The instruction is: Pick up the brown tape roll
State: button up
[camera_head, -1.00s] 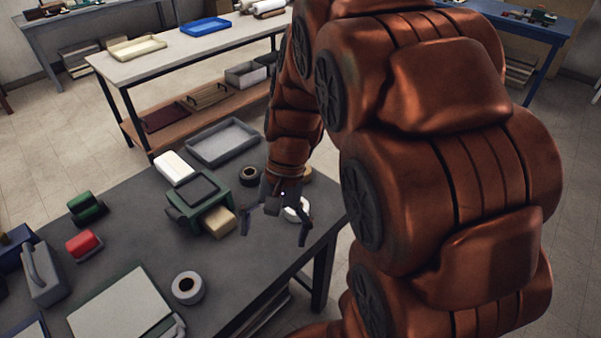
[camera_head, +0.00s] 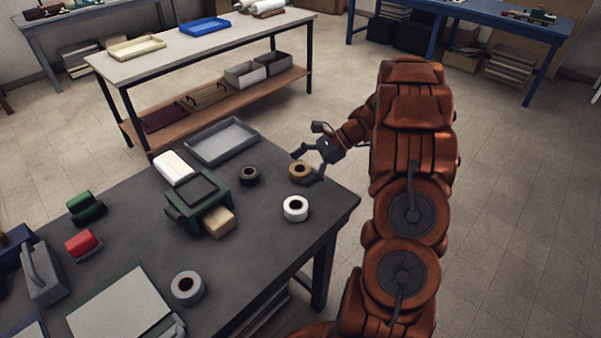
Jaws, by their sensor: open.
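The brown tape roll (camera_head: 299,170) lies flat near the far right edge of the dark table (camera_head: 250,262). My gripper (camera_head: 307,164) comes in from the right and is open. Its fingers show on the far-left side and the near-right side of the brown roll in the picture. I cannot tell how high the fingers are or whether they touch the roll. Nothing is held.
A white tape roll (camera_head: 295,209) stands nearer, a black roll (camera_head: 249,176) left, a grey roll (camera_head: 187,287) in front. A green box-like device (camera_head: 199,200) with a tan block (camera_head: 219,222) and a grey tray (camera_head: 222,141) are also close.

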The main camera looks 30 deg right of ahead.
aim_at(303, 168)
jog(key=d+f+m+t, duration=0.1)
jog(key=d, duration=0.2)
jog(key=w+d+f+m+t, duration=0.1)
jog(key=d, duration=0.2)
jog(key=w+d+f+m+t, duration=0.1)
jog(key=d+f+m, duration=0.1)
jog(key=d, duration=0.1)
jog(key=shift+d+y, duration=0.2)
jog(key=shift+y, duration=0.1)
jog(key=shift+t, duration=0.3)
jog(key=shift+p+x, duration=1.35)
jog(key=shift+x, duration=2.5)
jog(key=shift+w+d, duration=0.1)
jog(key=shift+c, duration=0.3)
jog(key=c, duration=1.2)
